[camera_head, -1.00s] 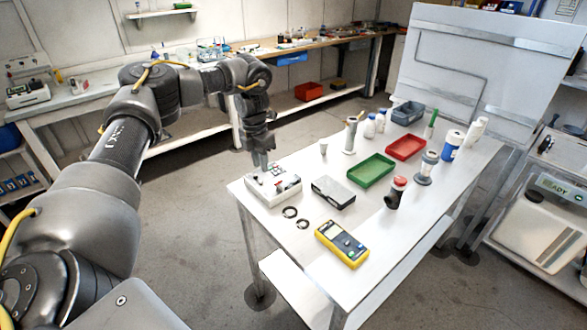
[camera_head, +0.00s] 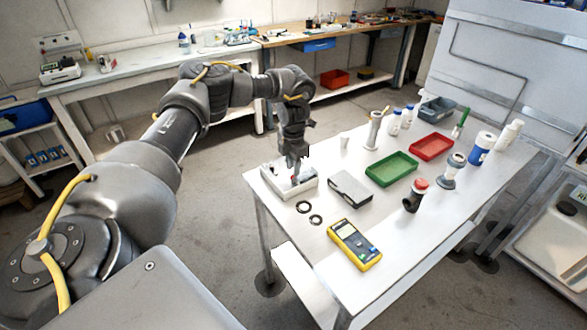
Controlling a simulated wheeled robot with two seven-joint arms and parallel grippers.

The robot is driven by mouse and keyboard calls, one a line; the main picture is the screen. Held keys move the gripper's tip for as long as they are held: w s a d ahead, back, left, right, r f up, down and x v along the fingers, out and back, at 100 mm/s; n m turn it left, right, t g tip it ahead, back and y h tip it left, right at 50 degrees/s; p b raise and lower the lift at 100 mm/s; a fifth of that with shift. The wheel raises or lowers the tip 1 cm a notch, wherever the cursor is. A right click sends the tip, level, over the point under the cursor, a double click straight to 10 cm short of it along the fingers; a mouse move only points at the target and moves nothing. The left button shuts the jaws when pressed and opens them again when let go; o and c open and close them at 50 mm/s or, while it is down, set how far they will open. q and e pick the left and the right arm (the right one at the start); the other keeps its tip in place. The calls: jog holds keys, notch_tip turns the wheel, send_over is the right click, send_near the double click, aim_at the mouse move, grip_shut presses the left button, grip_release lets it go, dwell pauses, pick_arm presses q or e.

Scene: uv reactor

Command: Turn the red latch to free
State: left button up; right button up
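A white box-shaped device (camera_head: 277,188) sits at the near left corner of the white table. A small reddish part (camera_head: 295,180), which looks like the red latch, shows on its top right under my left gripper. My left gripper (camera_head: 294,168) points down over the device, with its fingertips at or just above that part. The fingers hide much of it, and contact is too small to tell. Whether the fingers are open or shut is unclear. My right gripper is not in view.
On the white table (camera_head: 300,232) stand a grey box (camera_head: 350,187), two black rings (camera_head: 304,207), a yellow multimeter (camera_head: 354,245), a green tray (camera_head: 391,169), a red tray (camera_head: 431,146) and a red-capped dark bottle (camera_head: 414,196). Several bottles stand farther back.

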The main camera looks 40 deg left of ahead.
pick_arm(q)
jog(key=shift+s+f, duration=0.1)
jog(key=shift+f, duration=1.05)
grip_shut()
